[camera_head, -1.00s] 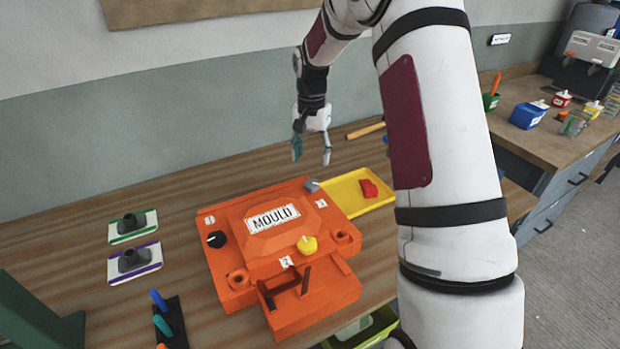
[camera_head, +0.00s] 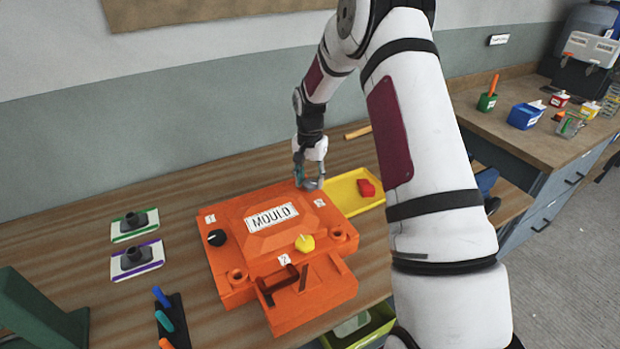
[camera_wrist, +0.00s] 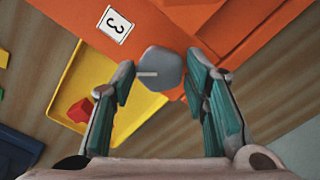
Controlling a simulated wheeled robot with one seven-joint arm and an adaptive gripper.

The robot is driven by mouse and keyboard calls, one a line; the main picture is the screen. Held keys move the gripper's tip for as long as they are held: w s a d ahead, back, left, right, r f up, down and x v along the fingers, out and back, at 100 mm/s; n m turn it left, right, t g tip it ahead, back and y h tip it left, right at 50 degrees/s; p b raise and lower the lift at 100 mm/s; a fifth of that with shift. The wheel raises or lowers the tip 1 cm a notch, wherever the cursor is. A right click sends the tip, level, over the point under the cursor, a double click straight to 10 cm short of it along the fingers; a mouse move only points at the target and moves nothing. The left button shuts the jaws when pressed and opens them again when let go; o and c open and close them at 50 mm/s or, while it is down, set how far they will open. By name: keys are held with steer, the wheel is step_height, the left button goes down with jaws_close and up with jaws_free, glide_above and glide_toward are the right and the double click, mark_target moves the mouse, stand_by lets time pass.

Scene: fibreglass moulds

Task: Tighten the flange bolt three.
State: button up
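The orange mould (camera_head: 240,211) lies on the wooden bench with a "MOULD" label on top. Flange bolt three is a grey knob (camera_wrist: 160,70) at the mould's back right corner, near the label "3" (camera_wrist: 115,25). My gripper (camera_head: 309,184) is over that corner, pointing down. In the wrist view my gripper (camera_wrist: 158,82) is open, with one finger on each side of the grey knob. I cannot tell whether either finger touches it. A black knob (camera_head: 217,238) is by label "1" and a yellow knob (camera_head: 305,243) is by label "2".
A yellow tray (camera_head: 345,198) with a red block (camera_head: 366,188) sits right of the mould. Two cards with grey fittings (camera_head: 137,258) and a rack of coloured tools (camera_head: 171,322) are at left. A green stand (camera_head: 40,315) is at front left.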

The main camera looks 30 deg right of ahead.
steer(key=c, duration=0.5)
steer(key=shift+m, duration=0.3)
steer(key=m+b, duration=0.3)
steer(key=m, duration=0.2)
steer(key=shift+w+f, duration=0.1)
steer(key=m+b, duration=0.2)
steer(key=m, duration=0.4)
steer(key=shift+m+b, duration=0.3)
steer(key=m, duration=0.6)
steer(key=shift+m+b, duration=0.3)
steer(key=m, duration=0.5)
steer(key=shift+m, duration=0.4)
